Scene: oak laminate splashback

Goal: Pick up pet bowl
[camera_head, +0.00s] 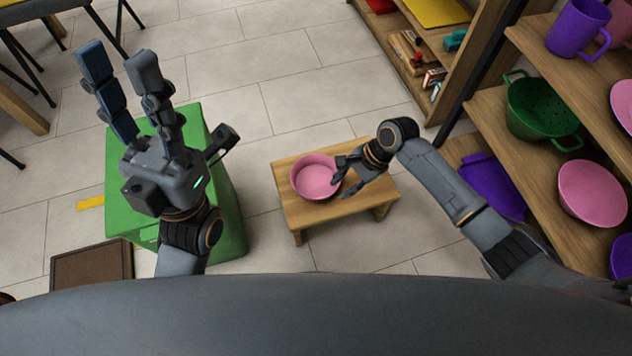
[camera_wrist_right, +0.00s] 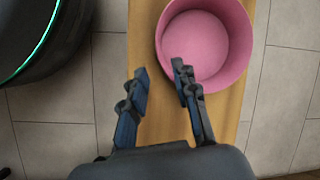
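The pink pet bowl (camera_head: 313,178) stands upright and empty on a small wooden stool (camera_head: 364,208) in the head view. My right gripper (camera_head: 342,181) is open at the bowl's right side. In the right wrist view the bowl (camera_wrist_right: 208,40) is at the top, and the open fingers of my right gripper (camera_wrist_right: 160,82) reach toward it. One finger overlaps the bowl's near rim; the other is left of the bowl, over the stool top (camera_wrist_right: 152,120). Whether a finger touches the bowl I cannot tell. My left gripper (camera_head: 118,62) is open and empty, raised over the green box.
A green box (camera_head: 228,210) stands left of the stool. Shelves at the right hold a green colander (camera_head: 541,108), a purple mug (camera_head: 577,28) and a pink bowl (camera_head: 592,192). A brown mat or board (camera_head: 92,268) is at lower left. Tiled floor beyond the stool is clear.

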